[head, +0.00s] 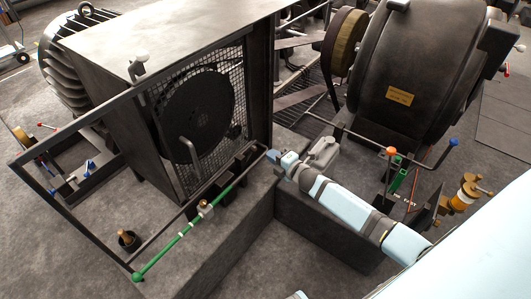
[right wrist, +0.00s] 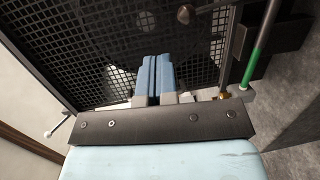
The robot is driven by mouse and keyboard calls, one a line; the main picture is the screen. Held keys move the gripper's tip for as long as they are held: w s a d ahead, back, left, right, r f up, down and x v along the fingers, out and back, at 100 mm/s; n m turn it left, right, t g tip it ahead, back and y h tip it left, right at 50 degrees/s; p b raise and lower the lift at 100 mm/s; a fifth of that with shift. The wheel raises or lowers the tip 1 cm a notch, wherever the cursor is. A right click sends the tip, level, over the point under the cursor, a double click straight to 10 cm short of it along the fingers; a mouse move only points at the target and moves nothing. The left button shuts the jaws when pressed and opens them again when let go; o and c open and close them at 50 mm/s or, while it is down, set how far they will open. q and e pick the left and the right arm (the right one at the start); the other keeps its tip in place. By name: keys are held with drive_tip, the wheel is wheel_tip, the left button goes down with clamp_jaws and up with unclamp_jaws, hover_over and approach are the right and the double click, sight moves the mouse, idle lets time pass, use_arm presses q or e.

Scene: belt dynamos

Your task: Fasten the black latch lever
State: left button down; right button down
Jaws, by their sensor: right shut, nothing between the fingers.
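My right gripper (head: 273,156) reaches in from the lower right to the right edge of the mesh-fronted housing. Its two blue fingers lie together, with nothing seen between them; they also show in the right wrist view (right wrist: 153,78), in front of the black mesh (right wrist: 95,50). I cannot make out for certain which dark part is the black latch lever. A dark block (right wrist: 282,32) stands right of the fingers, and a small round knob (right wrist: 184,14) shows above them. My left gripper is out of view.
A green rod (head: 175,240) with a green ball end runs along a black frame (head: 75,225) swung out from the housing (head: 170,40). A belt wheel machine (head: 410,60) stands right. An orange-knobbed lever (head: 391,150) and a blue-knobbed bar (head: 453,142) are near my right arm.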

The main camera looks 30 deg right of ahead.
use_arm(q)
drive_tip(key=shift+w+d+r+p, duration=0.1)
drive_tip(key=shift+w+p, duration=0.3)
use_arm(e)
drive_tip(key=s+d+r, duration=0.1)
drive_tip(key=s+r, duration=0.1)
drive_tip(key=s, duration=0.3)
drive_tip(key=shift+s+d+r, duration=0.25)
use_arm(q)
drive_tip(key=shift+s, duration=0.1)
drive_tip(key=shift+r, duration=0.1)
